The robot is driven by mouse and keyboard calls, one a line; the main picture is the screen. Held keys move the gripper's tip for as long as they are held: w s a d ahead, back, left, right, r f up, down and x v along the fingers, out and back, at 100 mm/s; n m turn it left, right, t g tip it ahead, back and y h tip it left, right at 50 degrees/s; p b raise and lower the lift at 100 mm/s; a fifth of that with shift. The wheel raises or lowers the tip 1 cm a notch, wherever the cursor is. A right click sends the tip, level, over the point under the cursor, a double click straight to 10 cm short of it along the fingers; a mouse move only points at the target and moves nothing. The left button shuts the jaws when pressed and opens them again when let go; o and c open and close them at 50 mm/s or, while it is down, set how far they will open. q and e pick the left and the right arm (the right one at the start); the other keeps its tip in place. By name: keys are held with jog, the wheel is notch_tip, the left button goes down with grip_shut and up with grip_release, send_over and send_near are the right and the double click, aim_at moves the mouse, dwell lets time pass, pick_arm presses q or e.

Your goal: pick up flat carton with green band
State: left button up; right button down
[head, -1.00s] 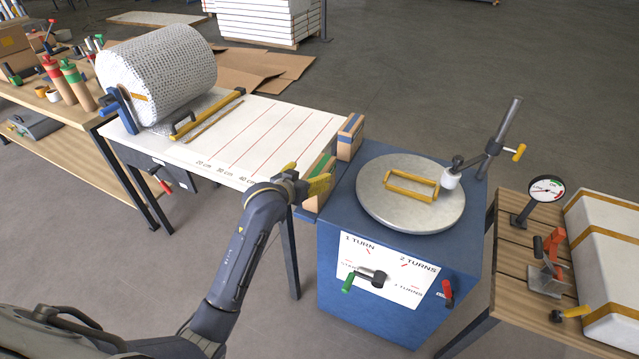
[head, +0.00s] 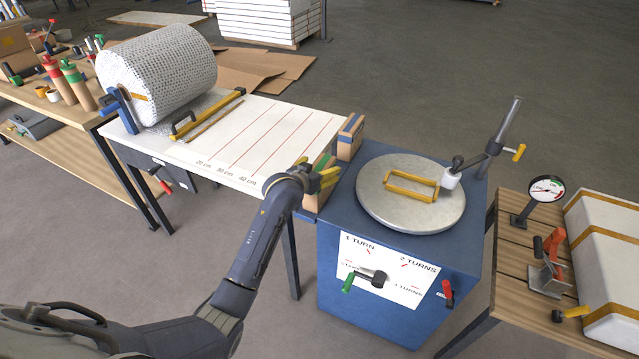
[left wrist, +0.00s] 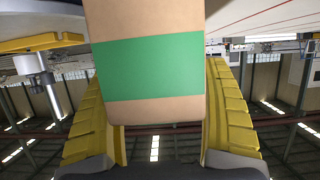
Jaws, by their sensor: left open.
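The flat carton with the green band (head: 314,201) stands at the left edge of the blue turntable cabinet, beside the white table, partly hidden by my left gripper. In the left wrist view the carton (left wrist: 150,68) is brown with a wide green band, and its near end reaches in between the yellow fingers. My left gripper (head: 325,177) is open around the carton. In the left wrist view the left gripper (left wrist: 152,85) has one finger on each side; I cannot tell if either touches it. My right gripper is not in view.
A carton with a blue band (head: 350,137) stands just behind. A round metal turntable (head: 385,212) with a yellow handle and an upright post is close on the right. The white marked table (head: 262,125) carries a bubble-wrap roll (head: 160,72) on the left.

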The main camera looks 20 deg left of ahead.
pick_arm(q)
jog(key=c, duration=1.7)
